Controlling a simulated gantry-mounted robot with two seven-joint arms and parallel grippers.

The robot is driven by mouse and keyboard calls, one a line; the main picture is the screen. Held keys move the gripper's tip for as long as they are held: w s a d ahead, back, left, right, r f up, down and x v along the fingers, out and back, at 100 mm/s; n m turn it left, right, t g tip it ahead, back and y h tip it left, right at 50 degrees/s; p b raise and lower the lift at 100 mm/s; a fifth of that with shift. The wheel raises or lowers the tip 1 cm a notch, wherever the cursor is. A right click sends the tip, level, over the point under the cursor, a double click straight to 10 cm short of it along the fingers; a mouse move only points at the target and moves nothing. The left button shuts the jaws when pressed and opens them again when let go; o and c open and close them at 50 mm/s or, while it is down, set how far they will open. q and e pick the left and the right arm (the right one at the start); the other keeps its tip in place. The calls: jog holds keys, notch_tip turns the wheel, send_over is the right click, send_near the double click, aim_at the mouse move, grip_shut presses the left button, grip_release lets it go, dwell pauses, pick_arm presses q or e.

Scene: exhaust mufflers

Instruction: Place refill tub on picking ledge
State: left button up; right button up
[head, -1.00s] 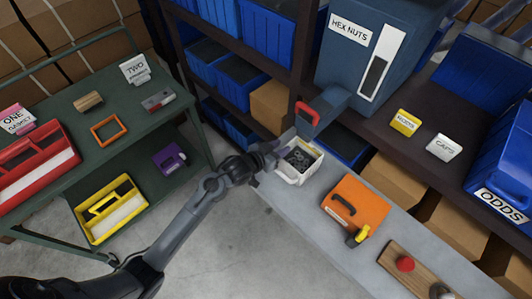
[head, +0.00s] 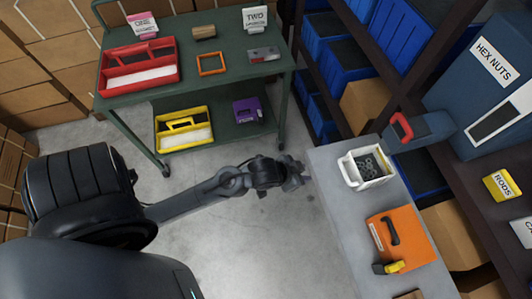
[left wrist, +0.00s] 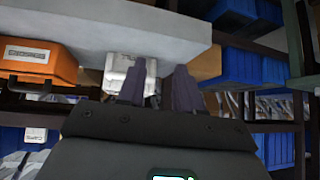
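The refill tub (head: 352,175) is a white open container with dark nuts inside. It stands upright on the grey picking ledge (head: 335,205), below the red-handled spout of the HEX NUTS bin. My left gripper (head: 303,174) is just off the ledge's left edge, apart from the tub. In the left wrist view its two fingers (left wrist: 159,88) are spread with nothing held between them. The white tub (left wrist: 118,70) shows there beyond the fingers, partly hidden by one. My right gripper is not in view.
An orange case (head: 410,240) lies on the ledge nearer me. The blue HEX NUTS bin (head: 470,110) and its red handle (head: 401,129) overhang behind the tub. A green cart (head: 125,112) with red and yellow caddies stands at the back left. Bare floor lies between.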

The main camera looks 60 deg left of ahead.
pick_arm(q)
jog(key=s+g, duration=0.4)
jog(key=s, duration=0.9)
jog(key=shift+s+d+r+g+y, duration=0.2)
jog(key=shift+s+g+y, duration=0.1)
jog(key=shift+s+g, duration=0.1)
jog(key=shift+w, duration=0.1)
